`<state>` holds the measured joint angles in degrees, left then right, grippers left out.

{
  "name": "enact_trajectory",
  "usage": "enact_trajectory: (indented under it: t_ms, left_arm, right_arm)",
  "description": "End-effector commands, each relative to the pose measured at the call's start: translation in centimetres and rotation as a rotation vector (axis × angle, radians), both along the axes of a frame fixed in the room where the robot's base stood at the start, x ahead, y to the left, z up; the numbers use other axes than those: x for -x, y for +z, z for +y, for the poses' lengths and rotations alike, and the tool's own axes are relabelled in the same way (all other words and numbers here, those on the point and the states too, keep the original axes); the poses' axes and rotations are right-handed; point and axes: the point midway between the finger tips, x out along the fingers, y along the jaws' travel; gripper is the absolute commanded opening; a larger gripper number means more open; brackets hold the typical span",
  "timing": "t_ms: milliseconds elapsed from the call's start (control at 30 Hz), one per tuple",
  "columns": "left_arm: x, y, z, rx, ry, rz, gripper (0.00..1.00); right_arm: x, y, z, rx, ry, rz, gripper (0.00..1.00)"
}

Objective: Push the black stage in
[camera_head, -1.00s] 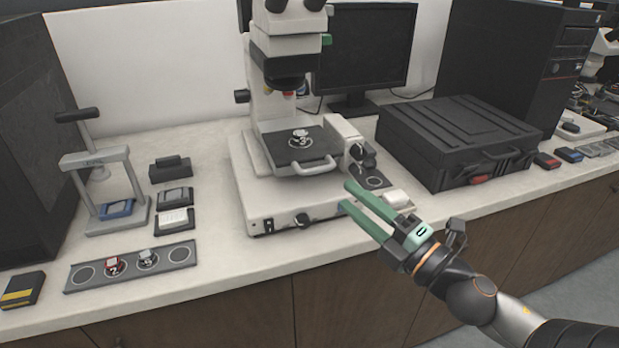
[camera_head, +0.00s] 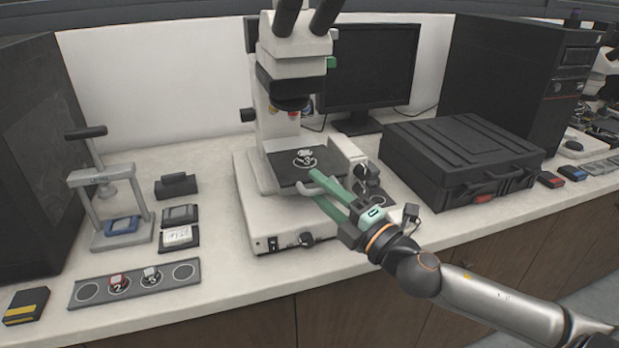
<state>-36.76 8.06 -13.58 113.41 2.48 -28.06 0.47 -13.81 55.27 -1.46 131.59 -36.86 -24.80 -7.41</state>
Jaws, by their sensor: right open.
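The black stage (camera_head: 284,165) is a flat dark plate on the white microscope (camera_head: 262,208), below the objectives. A pale handle (camera_head: 308,187) runs along the stage's front edge. My right gripper (camera_head: 318,184) is open, with green fingers in front of the stage and overlapping the right part of the handle. I cannot tell whether the fingers touch the handle. My left gripper is not in view.
A grey strip (camera_head: 99,289) with round spots and small mounts lies at left, in front of the mounting press (camera_head: 112,190). A black case (camera_head: 462,150) stands right of the microscope. The counter between strip and microscope is clear.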

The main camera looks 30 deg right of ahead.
Motion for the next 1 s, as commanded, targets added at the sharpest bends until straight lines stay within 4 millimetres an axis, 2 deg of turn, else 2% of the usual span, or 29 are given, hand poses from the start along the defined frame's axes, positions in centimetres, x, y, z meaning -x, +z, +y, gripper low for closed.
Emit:
enact_trajectory:
  t_ms: [333,767,1000]
  left_arm:
    - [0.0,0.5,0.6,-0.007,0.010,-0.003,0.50]
    - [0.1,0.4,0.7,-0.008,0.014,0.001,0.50]
    - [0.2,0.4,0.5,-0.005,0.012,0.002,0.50]
  right_arm:
    - [-2.7,0.6,0.4,0.000,-0.001,-0.001,0.45]
    - [-3.2,0.5,0.5,0.001,0.000,0.001,0.45]
    - [-3.2,0.5,0.5,0.001,0.000,0.000,0.20]
